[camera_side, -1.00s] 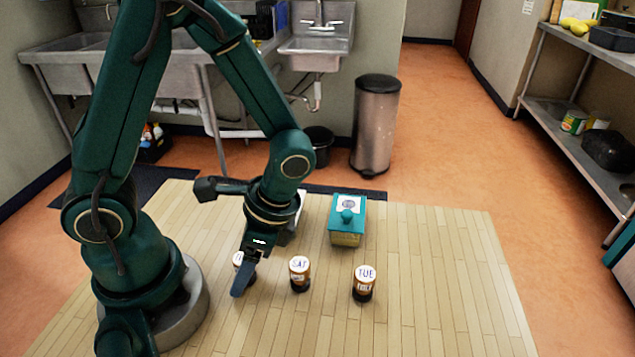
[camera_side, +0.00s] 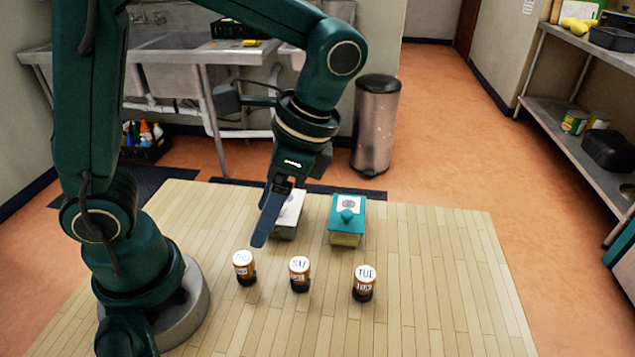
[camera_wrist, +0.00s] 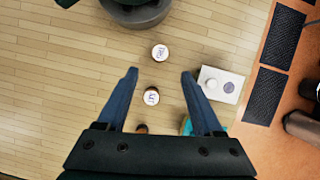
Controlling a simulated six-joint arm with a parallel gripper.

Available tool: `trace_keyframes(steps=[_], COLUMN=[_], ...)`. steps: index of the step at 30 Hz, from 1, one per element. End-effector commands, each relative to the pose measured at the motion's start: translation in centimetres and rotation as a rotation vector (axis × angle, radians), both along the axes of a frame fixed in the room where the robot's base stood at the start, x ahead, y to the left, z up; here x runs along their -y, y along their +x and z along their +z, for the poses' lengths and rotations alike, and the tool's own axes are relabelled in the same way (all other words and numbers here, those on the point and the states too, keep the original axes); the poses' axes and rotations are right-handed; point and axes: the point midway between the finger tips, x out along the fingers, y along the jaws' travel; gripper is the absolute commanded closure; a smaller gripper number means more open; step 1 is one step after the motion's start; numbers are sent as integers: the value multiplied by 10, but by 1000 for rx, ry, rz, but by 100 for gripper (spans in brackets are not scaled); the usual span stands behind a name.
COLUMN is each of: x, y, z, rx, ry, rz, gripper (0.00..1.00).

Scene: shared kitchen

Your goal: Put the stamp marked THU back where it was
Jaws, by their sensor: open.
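Three brown stamps with white lettered tops stand upright in a row on the wooden mat. The left stamp (camera_side: 244,267) has a top that I cannot read surely. The middle stamp (camera_side: 300,273) seems to read SAT. The right stamp (camera_side: 364,283) reads TUE. In the wrist view the left stamp (camera_wrist: 160,52) and middle stamp (camera_wrist: 151,96) show between or near my fingers, well below them; the right stamp (camera_wrist: 141,128) is mostly hidden by my gripper. My gripper (camera_side: 263,225) is open and empty, raised above the mat behind the left stamp, in front of the white box.
A white-topped box (camera_side: 289,214) stands behind the stamps, partly hidden by my gripper. A teal box with a knob (camera_side: 347,219) stands to its right. The wooden mat (camera_side: 440,270) is clear at right and front. A bin (camera_side: 376,125) and sinks stand beyond the mat.

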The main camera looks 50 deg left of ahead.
Motion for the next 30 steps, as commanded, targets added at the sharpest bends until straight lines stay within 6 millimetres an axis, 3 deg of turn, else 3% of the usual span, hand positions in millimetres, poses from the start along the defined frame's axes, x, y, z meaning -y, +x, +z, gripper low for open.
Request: trace_keyframes(steps=[5,18,24,30], x=[-2,-12,-14,-14], y=[-2,-11,-11,-11], z=[11,35,38,38], rx=[121,708,837,858], ry=[-39,-227,-273,-280], rz=[79,484,575,590], gripper=[32,32,32,32])
